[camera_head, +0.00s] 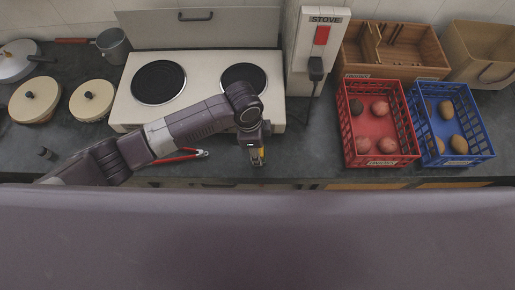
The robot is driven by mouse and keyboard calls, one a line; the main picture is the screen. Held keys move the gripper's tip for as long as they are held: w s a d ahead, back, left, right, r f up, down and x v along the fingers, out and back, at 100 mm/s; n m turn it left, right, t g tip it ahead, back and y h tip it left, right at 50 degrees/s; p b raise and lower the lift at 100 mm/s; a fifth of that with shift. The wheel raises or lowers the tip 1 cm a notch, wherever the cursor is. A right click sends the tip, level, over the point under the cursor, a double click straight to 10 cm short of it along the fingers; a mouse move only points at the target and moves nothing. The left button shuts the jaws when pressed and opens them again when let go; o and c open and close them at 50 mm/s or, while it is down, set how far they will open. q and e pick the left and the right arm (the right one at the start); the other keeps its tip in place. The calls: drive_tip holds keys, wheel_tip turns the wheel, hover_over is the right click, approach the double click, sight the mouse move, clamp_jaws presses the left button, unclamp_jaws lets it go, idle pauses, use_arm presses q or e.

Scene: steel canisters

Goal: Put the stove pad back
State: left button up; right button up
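The white stove (207,80) stands at the back of the counter with two dark round hotplates, the left (158,82) and the right (243,78). I cannot clearly pick out a stove pad. My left arm crosses in front of the stove. Its gripper (257,157) points down over the counter's front strip, just in front of the stove's right part. The fingers are small and dark with a yellowish patch, and I cannot tell whether they hold anything. My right gripper is not in view.
A panel marked STOVE (321,40) with a red switch and black plug-like part stands right of the stove. Red (378,122) and blue (450,122) crates hold round items. A red-handled tool (180,156) lies by my arm. Lidded pots (35,100) stand left.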

use_arm(q)
drive_tip(key=shift+f, duration=0.5)
drive_tip(key=o, duration=0.7)
drive_tip(key=shift+f, duration=0.2)
drive_tip(key=shift+c, duration=0.2)
drive_tip(key=o, duration=0.5)
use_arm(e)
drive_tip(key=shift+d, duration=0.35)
use_arm(q)
drive_tip(key=shift+r, duration=0.1)
drive_tip(key=shift+r, duration=0.2)
drive_tip(key=shift+a+r+b, duration=0.25)
drive_tip(key=shift+r, duration=1.7)
drive_tip(key=shift+a+r+b, duration=0.2)
drive_tip(key=shift+r+b, duration=0.1)
drive_tip(key=shift+r, duration=1.7)
drive_tip(key=shift+a+r+b, duration=0.25)
drive_tip(key=shift+r, duration=1.7)
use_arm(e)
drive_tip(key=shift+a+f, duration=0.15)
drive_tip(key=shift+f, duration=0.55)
